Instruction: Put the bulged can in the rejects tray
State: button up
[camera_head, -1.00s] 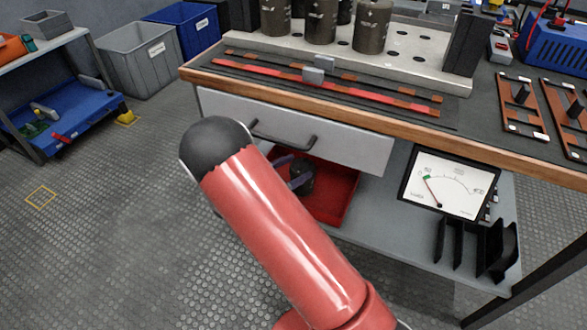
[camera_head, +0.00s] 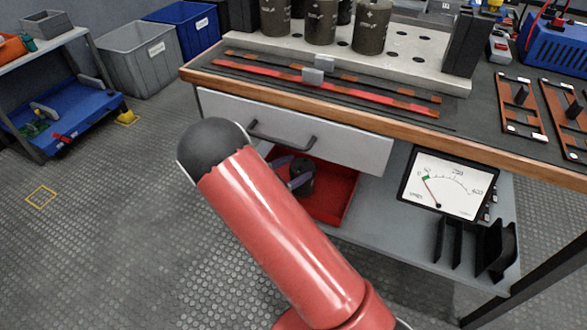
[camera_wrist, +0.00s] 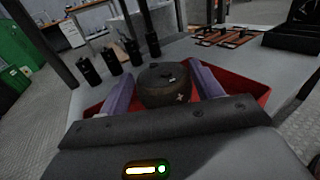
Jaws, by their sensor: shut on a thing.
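The rejects tray is a red tray (camera_head: 340,196) on the lower shelf under the workbench, partly hidden behind my arm. It also shows in the wrist view (camera_wrist: 98,108). My gripper (camera_wrist: 163,84) has its purple fingers on both sides of a dark, rounded can (camera_wrist: 165,92) and is shut on it. The can stands about upright inside the tray's outline; whether its base touches the tray floor is hidden. In the head view the can (camera_head: 302,180) shows small beside my arm, within the tray.
A white drawer front (camera_head: 300,130) with a black handle hangs just above the tray. A meter (camera_head: 447,184) and black dividers (camera_head: 475,245) stand to the right on the shelf. Several cans (camera_head: 320,22) sit in the metal rack (camera_head: 410,65) on the bench top.

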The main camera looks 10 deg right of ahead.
jog(key=shift+f+b, duration=0.3)
jog(key=shift+f, duration=0.25)
dwell(0.8)
jog(key=o, duration=1.9)
jog(key=shift+c, duration=0.2)
jog(key=shift+a, duration=0.15)
jog(key=v, duration=0.7)
jog(key=shift+s+a, duration=0.15)
jog(key=shift+a, duration=0.1)
